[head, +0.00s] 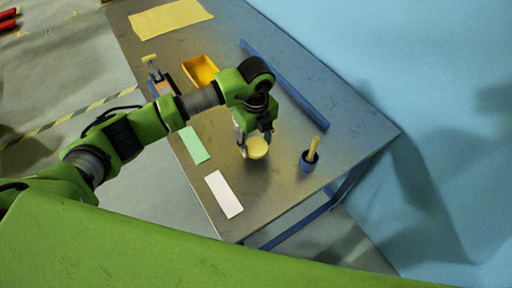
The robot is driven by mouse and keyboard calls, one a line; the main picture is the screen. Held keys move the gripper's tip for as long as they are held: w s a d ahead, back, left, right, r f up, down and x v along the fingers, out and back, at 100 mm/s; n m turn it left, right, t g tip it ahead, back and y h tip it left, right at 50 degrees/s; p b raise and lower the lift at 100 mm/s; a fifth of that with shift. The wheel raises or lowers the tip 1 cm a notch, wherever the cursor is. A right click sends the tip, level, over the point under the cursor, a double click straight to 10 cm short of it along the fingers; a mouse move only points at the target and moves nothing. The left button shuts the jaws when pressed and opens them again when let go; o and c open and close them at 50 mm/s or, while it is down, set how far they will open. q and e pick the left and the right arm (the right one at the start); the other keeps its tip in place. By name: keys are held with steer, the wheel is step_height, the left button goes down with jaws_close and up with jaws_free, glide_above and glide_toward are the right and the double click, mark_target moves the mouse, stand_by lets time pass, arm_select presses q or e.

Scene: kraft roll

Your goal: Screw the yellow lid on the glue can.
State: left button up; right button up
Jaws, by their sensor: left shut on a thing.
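My left gripper (256,134) reaches down over the near half of the metal table and is shut on the pale yellow lid (258,149). The lid's round face shows just below the fingers. A small pale grey edge shows at the lid's left; I cannot tell whether it is the glue can or part of the gripper. The glue can is not clearly seen, so I cannot tell whether the lid touches it. My right gripper is not in view.
A blue pot (307,164) with a yellow stick stands right of my gripper. A blue bar (285,85) lies behind. A yellow bin (200,70), tape dispenser (160,85), green card (195,145), white card (224,194) and brown paper (170,18) lie on the table (345,130).

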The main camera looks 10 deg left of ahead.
arm_select(q)
steer(key=s+r+b, duration=0.1)
steer(key=s+r, duration=0.3)
steer(key=s, duration=0.3)
steer(key=s+d+r+b, duration=0.1)
steer(key=s+r+b, duration=0.1)
steer(key=s+r, duration=0.3)
steer(key=shift+s+d+r, duration=0.2)
steer(key=shift+s, duration=0.7)
